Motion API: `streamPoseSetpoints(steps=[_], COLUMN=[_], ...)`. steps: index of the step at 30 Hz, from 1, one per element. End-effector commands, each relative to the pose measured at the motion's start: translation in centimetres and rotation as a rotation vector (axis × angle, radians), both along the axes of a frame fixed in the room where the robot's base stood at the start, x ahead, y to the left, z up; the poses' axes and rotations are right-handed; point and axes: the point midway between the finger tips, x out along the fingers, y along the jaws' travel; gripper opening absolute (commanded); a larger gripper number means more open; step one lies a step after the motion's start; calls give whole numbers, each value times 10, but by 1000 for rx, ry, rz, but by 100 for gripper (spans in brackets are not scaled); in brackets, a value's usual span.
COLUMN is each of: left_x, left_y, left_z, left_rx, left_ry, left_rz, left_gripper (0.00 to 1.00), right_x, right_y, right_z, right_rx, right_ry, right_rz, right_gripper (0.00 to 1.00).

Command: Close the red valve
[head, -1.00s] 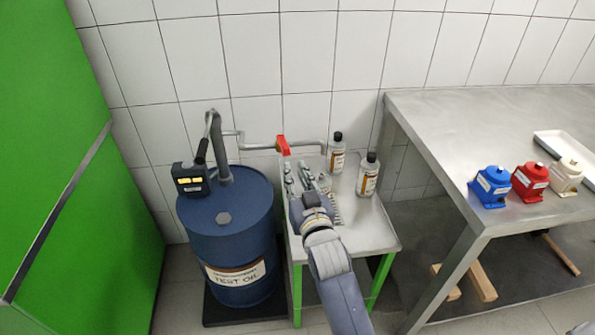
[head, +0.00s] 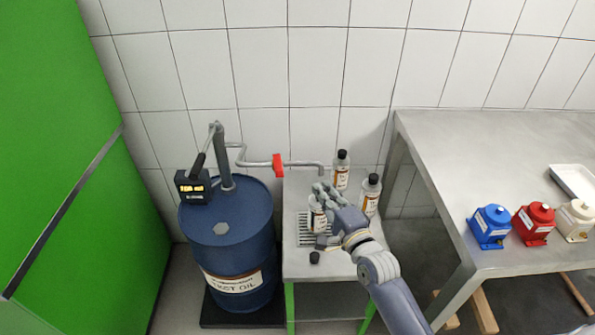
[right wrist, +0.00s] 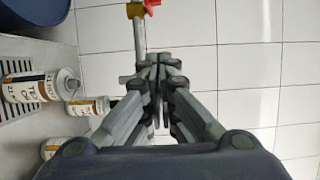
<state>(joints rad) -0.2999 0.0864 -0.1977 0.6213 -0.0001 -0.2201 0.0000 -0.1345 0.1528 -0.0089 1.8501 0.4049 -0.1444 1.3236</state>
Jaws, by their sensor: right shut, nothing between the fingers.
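The red valve (head: 278,165) sits on the grey pipe that runs from the blue drum to above the small metal table. Its red handle shows as an upright block across the pipe. In the right wrist view the red handle (right wrist: 150,6) is at the top edge, beside a brass-coloured fitting. My right gripper (head: 322,190) is shut and empty, above the table, to the right of and lower in the picture than the valve, apart from it. It also shows in the right wrist view (right wrist: 157,62), fingers together. My left gripper is not in view.
The table (head: 300,268) holds an uncapped bottle (head: 316,216) on a grate, partly behind my gripper, and a loose black cap (head: 315,257). Capped bottles (head: 341,172) (head: 370,196) stand at its back right. The blue drum (head: 226,240) is left; a steel bench (head: 450,150) is right.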

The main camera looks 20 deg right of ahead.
Motion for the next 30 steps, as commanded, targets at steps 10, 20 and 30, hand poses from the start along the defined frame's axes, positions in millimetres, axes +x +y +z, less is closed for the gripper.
streamPoseSetpoints(steps=[10,20,30], left_x=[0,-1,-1], left_y=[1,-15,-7], left_z=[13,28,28], left_rx=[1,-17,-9], left_ry=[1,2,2], left_rz=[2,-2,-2], left_gripper=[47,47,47], right_x=[68,81,82], right_y=[6,42,47], right_z=[2,2,0], right_rx=[-3,-1,-4], right_ry=[-1,1,0], right_rz=[1,0,0], right_gripper=[0,0,0])
